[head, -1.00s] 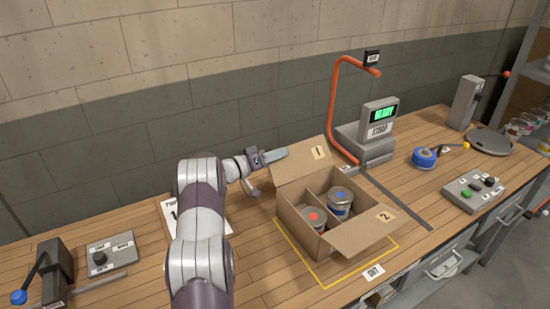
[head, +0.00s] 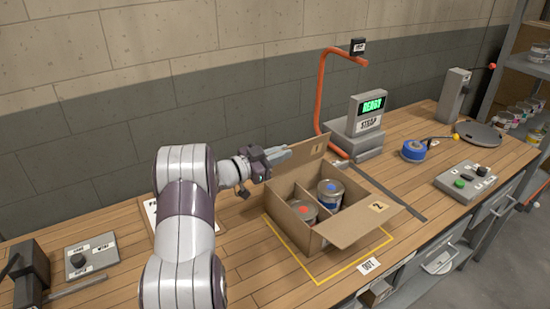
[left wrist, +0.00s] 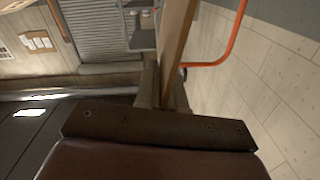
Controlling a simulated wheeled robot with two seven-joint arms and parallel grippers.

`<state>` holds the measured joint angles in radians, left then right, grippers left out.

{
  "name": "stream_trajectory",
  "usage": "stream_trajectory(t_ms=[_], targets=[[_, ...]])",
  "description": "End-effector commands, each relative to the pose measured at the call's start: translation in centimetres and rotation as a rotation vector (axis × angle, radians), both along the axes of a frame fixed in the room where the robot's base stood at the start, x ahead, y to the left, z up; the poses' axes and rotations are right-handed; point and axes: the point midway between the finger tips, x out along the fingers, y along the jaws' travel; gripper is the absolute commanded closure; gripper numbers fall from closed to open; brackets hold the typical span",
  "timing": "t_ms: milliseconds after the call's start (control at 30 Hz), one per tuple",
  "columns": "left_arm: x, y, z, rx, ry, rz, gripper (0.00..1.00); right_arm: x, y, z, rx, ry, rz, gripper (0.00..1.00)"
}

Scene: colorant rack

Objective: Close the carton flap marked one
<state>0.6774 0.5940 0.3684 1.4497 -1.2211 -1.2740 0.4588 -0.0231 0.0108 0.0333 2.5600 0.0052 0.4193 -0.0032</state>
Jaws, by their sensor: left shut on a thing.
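The open cardboard carton (head: 290,231) stands on the bench inside a yellow outline. Its back flap marked 1 (head: 313,152) stands up steeply from the far edge. My left gripper (head: 284,153) is shut on this flap near its upper left corner. In the left wrist view, a tan strip that looks like the flap edge-on (left wrist: 178,42) runs up from the gripper. The front flap marked 2 (head: 352,224) is folded outward. Two cans, one with a red mark (head: 303,209) and one with a blue mark (head: 330,190), sit in separate compartments. My right gripper is not in view.
Behind the carton stand an orange curved post (head: 321,100) and a strap machine (head: 366,125) with a lit display. A blue tape roll (head: 413,151) and a button box (head: 470,181) lie right. A knob box (head: 92,256) is at left.

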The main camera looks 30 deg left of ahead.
Motion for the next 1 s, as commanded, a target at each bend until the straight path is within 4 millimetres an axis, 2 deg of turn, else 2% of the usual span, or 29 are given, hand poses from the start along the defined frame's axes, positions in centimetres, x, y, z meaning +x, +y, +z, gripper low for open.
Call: stream_trajectory(t_ms=[33, 367, 700, 1000], targets=[[-0.2, -0.4, -0.9, 0.039, -0.017, -0.001, 1.0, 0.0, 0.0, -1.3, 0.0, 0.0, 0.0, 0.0], [-1.3, -2.7, -2.3, 0.323, -0.15, 0.0, 1.0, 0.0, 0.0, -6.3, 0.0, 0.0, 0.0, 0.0], [-2.2, -4.6, -4.2, 0.612, -0.287, -0.001, 1.0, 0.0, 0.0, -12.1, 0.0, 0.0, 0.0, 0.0], [-2.6, -5.6, -5.6, 0.823, -0.384, 0.001, 1.0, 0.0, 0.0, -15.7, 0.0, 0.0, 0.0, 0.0]])
